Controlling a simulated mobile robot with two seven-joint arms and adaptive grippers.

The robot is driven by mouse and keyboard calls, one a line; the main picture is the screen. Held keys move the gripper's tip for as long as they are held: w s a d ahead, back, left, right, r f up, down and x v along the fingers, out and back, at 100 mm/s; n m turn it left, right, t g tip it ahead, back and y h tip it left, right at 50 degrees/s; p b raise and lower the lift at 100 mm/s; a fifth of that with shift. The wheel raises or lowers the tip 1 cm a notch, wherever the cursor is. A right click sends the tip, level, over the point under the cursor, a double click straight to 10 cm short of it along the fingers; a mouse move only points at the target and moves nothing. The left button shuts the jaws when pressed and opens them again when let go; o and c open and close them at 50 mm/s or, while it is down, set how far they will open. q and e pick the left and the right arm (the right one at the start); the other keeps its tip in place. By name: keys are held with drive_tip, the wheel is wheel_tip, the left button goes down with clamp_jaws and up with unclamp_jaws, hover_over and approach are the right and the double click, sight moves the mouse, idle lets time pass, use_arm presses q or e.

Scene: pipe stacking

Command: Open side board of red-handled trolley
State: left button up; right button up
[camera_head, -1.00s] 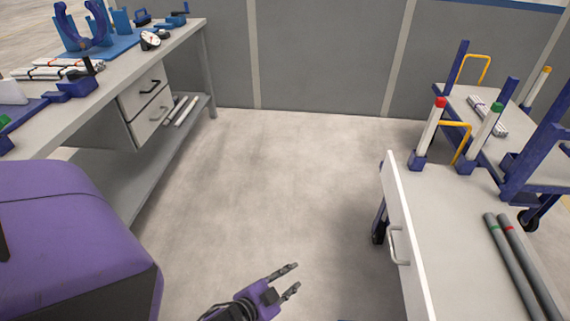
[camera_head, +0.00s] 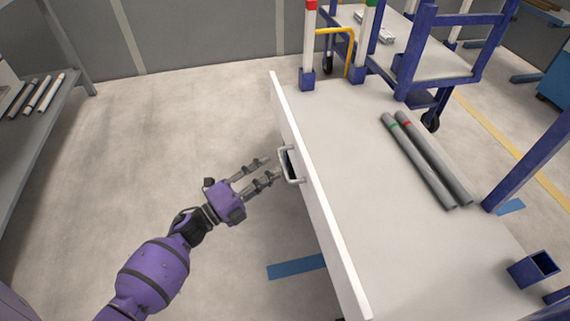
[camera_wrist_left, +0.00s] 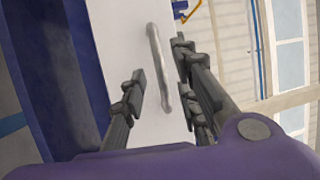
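The near trolley (camera_head: 350,130) has a corner post with a red cap (camera_head: 310,5) and one with a green cap. Its white side board (camera_head: 325,230) stands upright along the left edge, with a grey metal handle (camera_head: 291,165) on its outer face. My left gripper (camera_head: 266,168) is open, its fingertips just left of the handle. In the left wrist view the handle (camera_wrist_left: 157,60) lies between the spread fingers (camera_wrist_left: 160,66), in front of the white side board (camera_wrist_left: 110,30). I cannot tell whether the fingers touch it. My right gripper is out of view.
Two grey pipes (camera_head: 430,160) with green and red bands lie on the trolley's top. Another blue-framed trolley (camera_head: 410,50) stands behind. A workbench shelf (camera_head: 45,120) with several pipes is at the far left. The floor between is clear.

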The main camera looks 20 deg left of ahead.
sight(283, 162)
use_arm(q)
drive_tip(key=x, duration=0.5)
clamp_jaws()
drive_tip(key=shift+b, duration=0.3)
